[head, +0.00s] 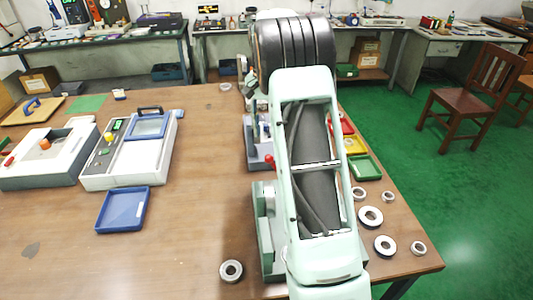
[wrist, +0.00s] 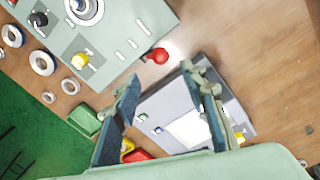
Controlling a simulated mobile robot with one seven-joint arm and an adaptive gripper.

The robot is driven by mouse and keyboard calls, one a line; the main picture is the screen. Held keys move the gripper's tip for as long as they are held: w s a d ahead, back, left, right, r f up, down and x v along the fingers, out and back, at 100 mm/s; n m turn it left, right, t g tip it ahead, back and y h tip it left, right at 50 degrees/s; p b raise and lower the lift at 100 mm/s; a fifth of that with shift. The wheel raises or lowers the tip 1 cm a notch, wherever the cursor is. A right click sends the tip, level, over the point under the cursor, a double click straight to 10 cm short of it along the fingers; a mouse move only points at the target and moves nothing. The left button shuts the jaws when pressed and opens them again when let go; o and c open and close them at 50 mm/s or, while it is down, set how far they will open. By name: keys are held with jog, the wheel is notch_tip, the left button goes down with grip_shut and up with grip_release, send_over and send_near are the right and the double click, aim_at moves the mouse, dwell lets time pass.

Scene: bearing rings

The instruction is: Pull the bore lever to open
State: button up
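A lever with a red ball knob (wrist: 160,56) sticks out from the edge of a grey-green machine (wrist: 150,18) in the wrist view. In the head view the red knob (head: 269,160) shows just left of my arm, beyond the grey-green machine (head: 267,228). I take this as the bore lever; its shaft is mostly hidden. My gripper (wrist: 161,74) is open, with the knob just ahead of its fingertips, roughly between them in the picture. I cannot tell whether they touch it. Nothing shows between the fingers. My arm hides the gripper in the head view.
A grey device (wrist: 185,117) lies below the fingers in the wrist view. Several bearing rings (head: 371,217) and coloured trays (head: 366,167) are right of my arm. A blue tray (head: 123,209) and white instruments (head: 150,165) stand left. The wooden table between is mostly clear.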

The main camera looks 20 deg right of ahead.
aim_at(269, 155)
notch_tip(269, 155, down, 10)
jog(key=shift+s+d+f+p, duration=0.1)
jog(key=shift+s+d+p, duration=0.05)
jog(key=shift+p, duration=0.2)
jog(key=shift+c, duration=0.4)
grip_shut()
